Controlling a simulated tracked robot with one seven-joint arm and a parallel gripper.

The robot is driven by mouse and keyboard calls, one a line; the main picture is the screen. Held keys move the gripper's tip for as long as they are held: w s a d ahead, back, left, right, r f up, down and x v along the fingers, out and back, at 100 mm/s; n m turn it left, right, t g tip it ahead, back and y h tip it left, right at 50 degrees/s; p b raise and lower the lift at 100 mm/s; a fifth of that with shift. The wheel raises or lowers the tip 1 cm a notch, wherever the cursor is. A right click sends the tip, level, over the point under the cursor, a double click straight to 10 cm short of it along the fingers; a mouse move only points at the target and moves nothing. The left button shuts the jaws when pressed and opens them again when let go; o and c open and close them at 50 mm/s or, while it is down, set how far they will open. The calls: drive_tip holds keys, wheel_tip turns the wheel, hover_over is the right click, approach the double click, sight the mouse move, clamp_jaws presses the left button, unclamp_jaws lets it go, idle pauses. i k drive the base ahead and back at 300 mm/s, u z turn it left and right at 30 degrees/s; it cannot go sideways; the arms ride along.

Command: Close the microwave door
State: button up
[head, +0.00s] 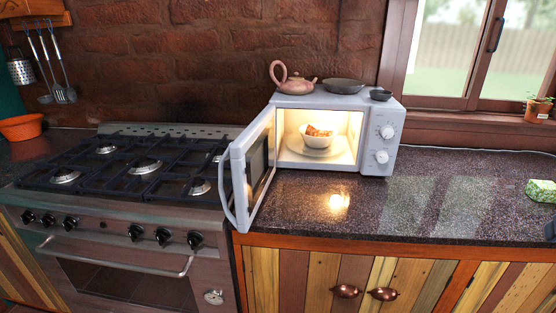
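A white microwave (376,120) stands on the dark speckled counter, against the brick wall. Its door (236,180) is hinged on the left and stands wide open, swung out toward the front with a handle at its free edge. The lit inside shows a white bowl (316,140) with orange food on a round plate (300,152). Two knobs are on the right side of its front.
A teapot (297,84), a dark shallow dish (344,86) and a small dark bowl (381,95) sit on top of the microwave. A gas stove (120,165) is directly left of the open door. The counter (420,205) right of the microwave is mostly clear.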

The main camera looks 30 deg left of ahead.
sight(258, 172)
drive_tip(key=u, duration=0.65)
drive_tip(key=i, duration=0.1)
drive_tip(key=z, duration=2.55)
drive_tip(key=k, duration=1.35)
drive_tip(key=u, duration=1.9)
drive_tip(key=i, duration=0.15)
drive_tip(key=u, duration=0.7)
